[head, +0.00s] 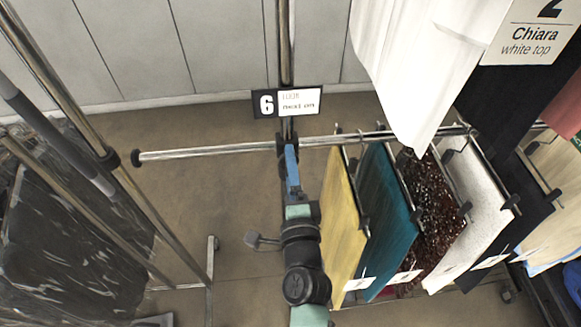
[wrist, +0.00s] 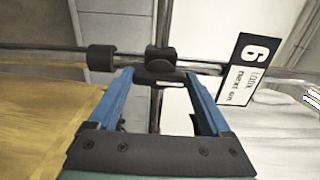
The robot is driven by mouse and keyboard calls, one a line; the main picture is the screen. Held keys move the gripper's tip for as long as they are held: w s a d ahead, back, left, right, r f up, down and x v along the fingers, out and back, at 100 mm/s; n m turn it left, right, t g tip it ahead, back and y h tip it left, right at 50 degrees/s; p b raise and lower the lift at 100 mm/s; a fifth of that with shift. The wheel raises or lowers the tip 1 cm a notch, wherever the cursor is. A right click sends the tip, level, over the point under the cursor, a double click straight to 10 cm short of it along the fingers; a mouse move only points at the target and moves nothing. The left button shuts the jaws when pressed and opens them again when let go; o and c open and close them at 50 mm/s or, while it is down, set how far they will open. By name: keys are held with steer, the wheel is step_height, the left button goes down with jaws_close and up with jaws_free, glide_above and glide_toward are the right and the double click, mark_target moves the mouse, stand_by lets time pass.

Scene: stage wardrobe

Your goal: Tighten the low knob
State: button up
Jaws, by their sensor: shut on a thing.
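A black knob (wrist: 158,77) sits at the clamp where the chrome cross rail meets the upright post. In the wrist view it lies between the two blue fingertips of my gripper (wrist: 160,82), which is shut on it. In the head view my gripper (head: 291,172) reaches up to the dark clamp (head: 288,136) just under the number 6 sign, and the knob is largely hidden by the fingers and fitting. I cannot tell how tight the knob is.
The cross rail (head: 210,152) ends in a black cap at left. Yellow (head: 342,215), teal (head: 384,225) and other garments hang close right of my arm. A number 6 sign (head: 287,103) is above the clamp. A rack with dark covered clothes (head: 65,230) stands left.

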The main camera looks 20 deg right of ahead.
stand_by(0.4)
steer(key=o, duration=1.2)
steer(key=shift+c, duration=0.2)
steer(key=b+v, duration=0.3)
steer(key=v, duration=1)
